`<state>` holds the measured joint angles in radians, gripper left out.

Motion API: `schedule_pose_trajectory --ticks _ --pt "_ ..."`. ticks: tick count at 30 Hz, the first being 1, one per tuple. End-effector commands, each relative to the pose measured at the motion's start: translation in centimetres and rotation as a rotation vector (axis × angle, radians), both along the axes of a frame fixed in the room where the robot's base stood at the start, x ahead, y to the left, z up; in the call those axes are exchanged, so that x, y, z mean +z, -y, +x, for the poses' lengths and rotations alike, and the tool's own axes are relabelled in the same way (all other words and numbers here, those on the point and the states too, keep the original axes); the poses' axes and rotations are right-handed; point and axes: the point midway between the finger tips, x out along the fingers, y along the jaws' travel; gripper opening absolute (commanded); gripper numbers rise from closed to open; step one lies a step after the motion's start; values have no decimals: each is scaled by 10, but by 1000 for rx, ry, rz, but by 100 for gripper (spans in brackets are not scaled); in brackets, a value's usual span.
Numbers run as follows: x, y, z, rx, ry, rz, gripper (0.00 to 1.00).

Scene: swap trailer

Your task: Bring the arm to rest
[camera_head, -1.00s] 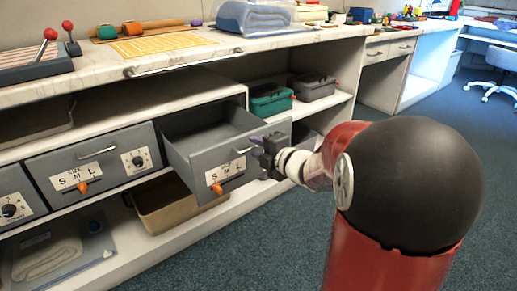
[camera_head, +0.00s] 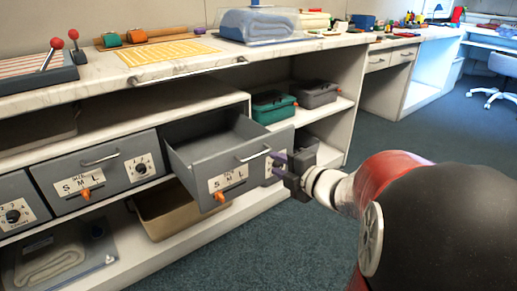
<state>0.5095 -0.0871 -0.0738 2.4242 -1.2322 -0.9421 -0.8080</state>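My gripper (camera_head: 280,166) is at the front of a pulled-out grey drawer (camera_head: 232,174), near its right end. Its purple fingertips look spread apart, with nothing seen between them. They are to the right of the drawer's bar handle (camera_head: 254,154) and look clear of it. The gripper covers part of the dial label at the drawer's right end. My red and black arm fills the lower right.
A closed grey drawer (camera_head: 107,171) is left of the open one. A tan bin (camera_head: 168,215) sits on the shelf below. Green (camera_head: 273,106) and grey (camera_head: 316,93) boxes stand on the right shelf. Carpet floor (camera_head: 270,250) is free in front.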

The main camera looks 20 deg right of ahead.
Motion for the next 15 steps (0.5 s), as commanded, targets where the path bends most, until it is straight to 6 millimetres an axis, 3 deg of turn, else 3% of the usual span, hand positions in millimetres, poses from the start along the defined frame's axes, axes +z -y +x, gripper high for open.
schedule_pose_trajectory --ticks 5,8,11,15 --pt "5 1 1 -26 -5 7 31" --pt "19 5 3 -125 -27 47 31" --pt "39 12 -1 -303 -70 147 31" --pt "59 18 -26 -588 -166 386 31"
